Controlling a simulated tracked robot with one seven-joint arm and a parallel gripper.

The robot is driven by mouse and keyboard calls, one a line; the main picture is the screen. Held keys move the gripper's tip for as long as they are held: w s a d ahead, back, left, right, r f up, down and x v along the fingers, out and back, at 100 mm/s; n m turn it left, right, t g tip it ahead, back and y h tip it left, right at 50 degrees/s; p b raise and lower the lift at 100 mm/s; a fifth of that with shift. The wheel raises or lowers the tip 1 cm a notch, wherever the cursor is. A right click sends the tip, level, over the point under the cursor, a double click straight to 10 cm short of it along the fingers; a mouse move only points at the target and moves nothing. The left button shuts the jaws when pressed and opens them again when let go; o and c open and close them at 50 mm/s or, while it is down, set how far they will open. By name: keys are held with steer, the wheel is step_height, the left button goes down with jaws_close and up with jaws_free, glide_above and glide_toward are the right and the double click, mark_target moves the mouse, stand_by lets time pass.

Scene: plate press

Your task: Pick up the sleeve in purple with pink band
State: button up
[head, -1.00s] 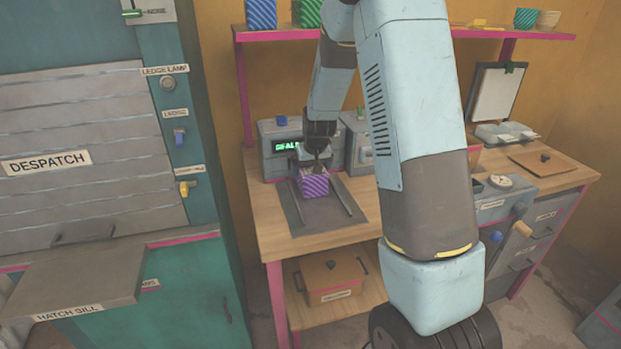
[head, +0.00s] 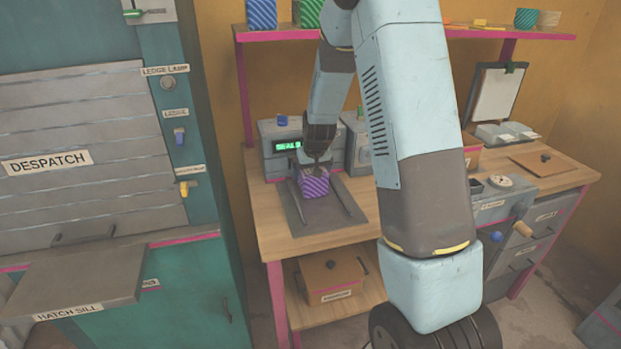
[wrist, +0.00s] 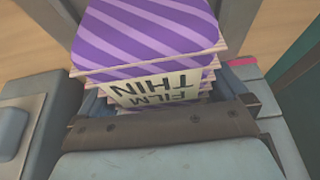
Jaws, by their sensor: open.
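The purple sleeve with lighter diagonal stripes (head: 314,186) stands on a dark grey plate (head: 322,217) on the wooden bench, in front of a grey machine. In the wrist view the striped sleeve (wrist: 145,28) shows its top, stacked pale edges and a cream label reading "FILM THIN". I cannot clearly make out a pink band. My gripper (head: 318,158) is right at the sleeve's back upper side. In the wrist view my open gripper (wrist: 165,95) has dark fingers at either side of the sleeve's near end; their contact with it is unclear.
The grey machine (head: 280,148) with a green display stands close behind. A shelf (head: 285,33) with striped cups runs above. The despatch hatch (head: 70,130) and its sill are at left. A lidded box (head: 333,278) sits on the lower shelf.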

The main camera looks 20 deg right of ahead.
steer(key=shift+c, duration=0.2)
steer(key=c, duration=1)
